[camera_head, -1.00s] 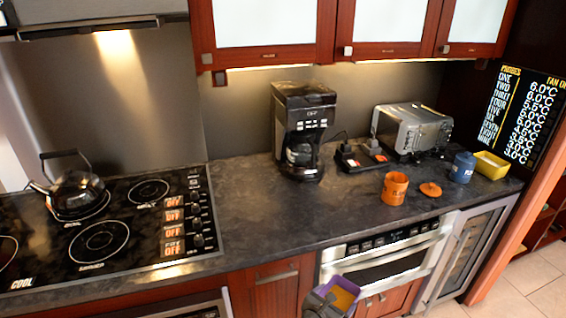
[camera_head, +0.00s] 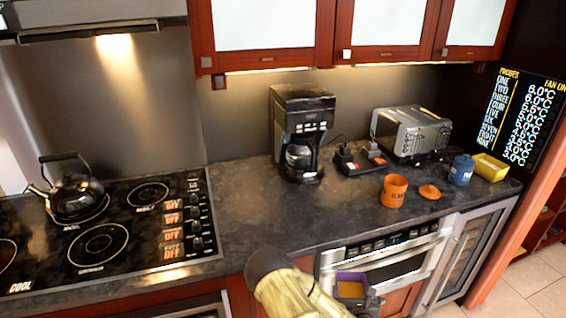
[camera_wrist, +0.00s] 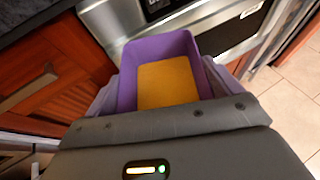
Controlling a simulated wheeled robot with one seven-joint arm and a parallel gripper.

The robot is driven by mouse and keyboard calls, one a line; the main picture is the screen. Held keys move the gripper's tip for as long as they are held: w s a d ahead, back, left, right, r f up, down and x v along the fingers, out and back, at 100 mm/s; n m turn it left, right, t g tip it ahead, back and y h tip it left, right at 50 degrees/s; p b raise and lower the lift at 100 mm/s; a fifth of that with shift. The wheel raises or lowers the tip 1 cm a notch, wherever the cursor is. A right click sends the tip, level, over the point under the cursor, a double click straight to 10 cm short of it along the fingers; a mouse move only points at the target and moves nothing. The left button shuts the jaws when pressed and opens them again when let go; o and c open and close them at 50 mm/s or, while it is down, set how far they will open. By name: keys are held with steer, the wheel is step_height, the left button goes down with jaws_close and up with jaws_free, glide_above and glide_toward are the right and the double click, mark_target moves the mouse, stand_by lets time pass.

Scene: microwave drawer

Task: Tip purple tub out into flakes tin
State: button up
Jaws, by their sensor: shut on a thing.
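The purple tub (camera_head: 351,278) is held in my gripper (camera_head: 362,296), low in front of the counter and beside the microwave drawer. In the wrist view the tub (camera_wrist: 190,47) stands between the fingers of my gripper (camera_wrist: 160,100), with orange-yellow contents (camera_wrist: 167,83) inside. It looks about upright. The orange flakes tin (camera_head: 393,191) stands upright and open on the counter, above and to the right of the tub, with part-hidden lettering on its side. Its orange lid (camera_head: 430,192) lies on the counter to its right.
A blue jar (camera_head: 462,169) and a yellow bin (camera_head: 490,167) stand right of the lid. A toaster (camera_head: 411,132), a black power strip (camera_head: 360,159) and a coffee maker (camera_head: 302,133) stand behind. The counter edge and microwave drawer (camera_head: 390,262) lie close to the tub.

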steer(key=shift+s+d+r+n+y, duration=0.25)
steer(key=shift+d+r+n+y, duration=0.15)
steer(key=shift+r+n+y, duration=0.25)
steer(key=shift+r, duration=0.1)
steer(key=shift+a+r+p, duration=0.2)
steer(key=shift+r+p, duration=0.2)
steer(key=shift+p, duration=0.15)
steer(key=s+a+r+p, duration=0.2)
steer(key=r+p, duration=0.4)
steer(key=p, duration=0.3)
steer(key=s+a+r+p, duration=0.2)
steer(key=a+r+p, duration=0.2)
steer(key=r+p, duration=0.2)
steer(key=p, duration=0.2)
steer(key=shift+s+a+r+p, duration=0.2)
steer(key=shift+a+r+p, duration=0.05)
steer(key=shift+a+p, duration=0.1)
steer(key=shift+w, duration=0.1)
